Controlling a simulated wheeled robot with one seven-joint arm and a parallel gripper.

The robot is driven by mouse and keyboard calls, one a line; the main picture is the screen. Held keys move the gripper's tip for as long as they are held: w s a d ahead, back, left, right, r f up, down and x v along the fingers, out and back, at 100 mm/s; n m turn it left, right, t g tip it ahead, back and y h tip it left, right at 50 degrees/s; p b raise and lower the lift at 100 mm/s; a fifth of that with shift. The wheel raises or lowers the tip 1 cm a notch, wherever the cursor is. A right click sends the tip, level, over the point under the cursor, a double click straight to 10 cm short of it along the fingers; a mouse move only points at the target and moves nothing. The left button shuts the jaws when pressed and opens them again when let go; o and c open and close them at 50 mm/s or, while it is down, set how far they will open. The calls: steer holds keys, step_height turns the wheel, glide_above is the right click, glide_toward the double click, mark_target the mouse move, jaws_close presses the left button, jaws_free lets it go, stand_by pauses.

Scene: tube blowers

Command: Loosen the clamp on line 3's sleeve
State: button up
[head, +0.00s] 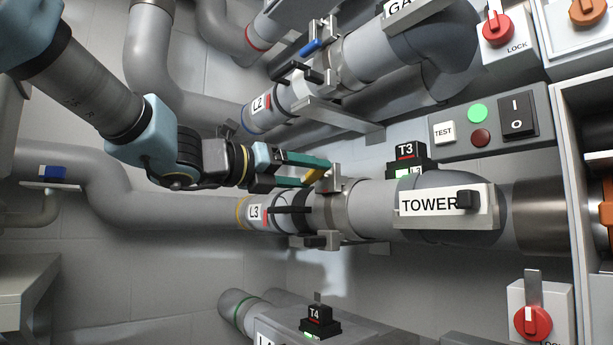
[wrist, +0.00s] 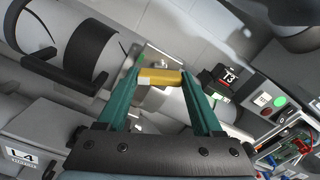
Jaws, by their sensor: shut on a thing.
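Line 3 is the grey pipe with the L3 label (head: 255,213), crossing the middle of the head view. Its sleeve has a black band with a black handle (head: 290,210), and metal collars beside it. A yellow clamp lever (head: 314,175) stands at the bracket (head: 333,176) on the sleeve's upper side. My gripper (head: 318,172) has its two teal fingers closed on this lever. In the wrist view the yellow lever (wrist: 160,78) spans between the fingertips. The lever's lower end and the clamp's fastening are partly hidden by the fingers.
Line 2 with its L2 label (head: 260,103) and blue lever (head: 312,47) runs just above. The TOWER sign (head: 430,202) and T3 box (head: 408,153) are to the right. A switch panel (head: 490,120) is at upper right. The T4 box (head: 319,317) is below.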

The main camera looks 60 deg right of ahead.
steer(key=n+p, duration=0.1)
steer(key=n, duration=0.5)
steer(key=shift+n, duration=0.3)
steer(key=n+p, duration=0.1)
steer(key=n, duration=0.2)
steer(key=shift+p, duration=0.4)
steer(key=shift+n+p, duration=0.65)
steer(key=shift+n, duration=1.05)
steer(key=o, duration=1.4)
steer(key=shift+c, duration=0.2)
steer(key=b+v, duration=0.2)
steer(key=v, duration=0.8)
steer(key=shift+a+b, duration=0.3)
steer(key=shift+a, duration=0.1)
steer(key=shift+w, duration=0.1)
